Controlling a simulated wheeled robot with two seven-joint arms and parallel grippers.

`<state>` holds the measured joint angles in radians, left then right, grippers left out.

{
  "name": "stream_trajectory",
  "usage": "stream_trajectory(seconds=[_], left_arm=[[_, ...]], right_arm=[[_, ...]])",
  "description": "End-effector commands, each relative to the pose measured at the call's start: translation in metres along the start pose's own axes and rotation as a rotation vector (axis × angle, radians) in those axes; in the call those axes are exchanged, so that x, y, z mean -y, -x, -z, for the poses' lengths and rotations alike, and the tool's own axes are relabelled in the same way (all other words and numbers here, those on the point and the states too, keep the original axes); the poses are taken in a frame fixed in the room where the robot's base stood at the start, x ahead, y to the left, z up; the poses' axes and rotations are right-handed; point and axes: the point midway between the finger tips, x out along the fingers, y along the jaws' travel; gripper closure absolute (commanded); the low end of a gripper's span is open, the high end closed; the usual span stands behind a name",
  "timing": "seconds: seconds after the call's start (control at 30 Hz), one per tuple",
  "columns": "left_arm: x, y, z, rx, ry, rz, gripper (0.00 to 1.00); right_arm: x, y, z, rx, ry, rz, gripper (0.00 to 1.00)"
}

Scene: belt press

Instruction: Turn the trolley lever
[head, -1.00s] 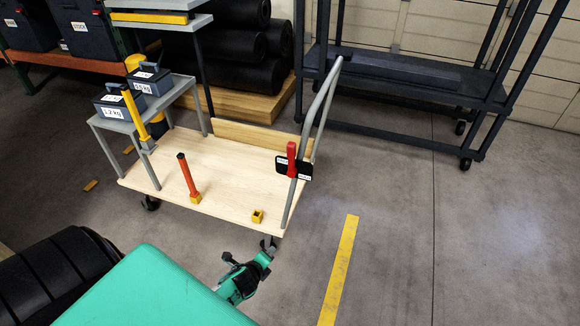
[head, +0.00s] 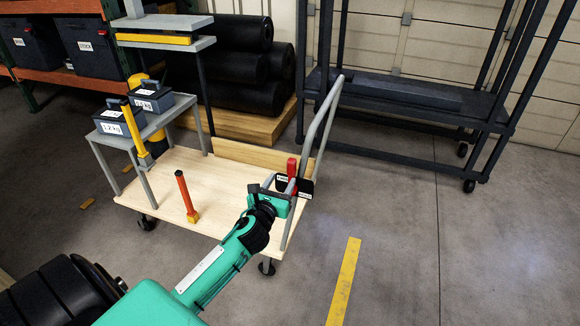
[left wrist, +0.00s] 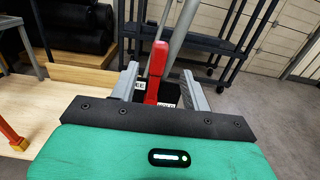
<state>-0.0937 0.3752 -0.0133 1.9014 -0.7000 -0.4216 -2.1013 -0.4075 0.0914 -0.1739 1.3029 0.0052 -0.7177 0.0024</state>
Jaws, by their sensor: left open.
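The red trolley lever (head: 291,168) stands upright on a black labelled plate (head: 306,188) at the trolley's grey handle (head: 322,120). In the left wrist view the lever (left wrist: 156,72) rises between the two grey fingers of my left gripper (left wrist: 160,82). A small gap shows on each side of it, so the gripper is open around the lever or just in front of it; I cannot tell the depth. In the head view my left gripper (head: 277,185) is at the lever and hides its lower part. My right gripper is not in view.
The wooden trolley deck (head: 215,180) carries an orange post (head: 187,197) and a grey stand (head: 180,103) with labelled weights. A dark shelf rack (head: 400,100) stands behind. The floor to the right, with a yellow line (head: 343,280), is clear.

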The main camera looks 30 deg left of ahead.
Motion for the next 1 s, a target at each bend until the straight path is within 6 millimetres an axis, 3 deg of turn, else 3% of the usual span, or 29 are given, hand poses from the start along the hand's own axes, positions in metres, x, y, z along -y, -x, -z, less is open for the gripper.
stream_trajectory(seconds=[0.2, 0.43, 0.9, 1.0], left_arm=[[0.0, -0.04, 0.0, 0.0, 0.001, -0.001, 0.53], [0.0, -0.071, 0.0, 0.0, 0.001, -0.001, 0.53], [0.0, -0.082, 0.001, -0.001, 0.001, 0.0, 0.53], [0.0, -0.082, 0.001, -0.001, 0.001, 0.0, 0.7]], right_arm=[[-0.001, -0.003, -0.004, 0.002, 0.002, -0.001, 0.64], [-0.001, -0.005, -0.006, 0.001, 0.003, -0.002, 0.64], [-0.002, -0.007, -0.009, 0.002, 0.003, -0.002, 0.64], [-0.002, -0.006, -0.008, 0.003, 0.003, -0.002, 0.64]])
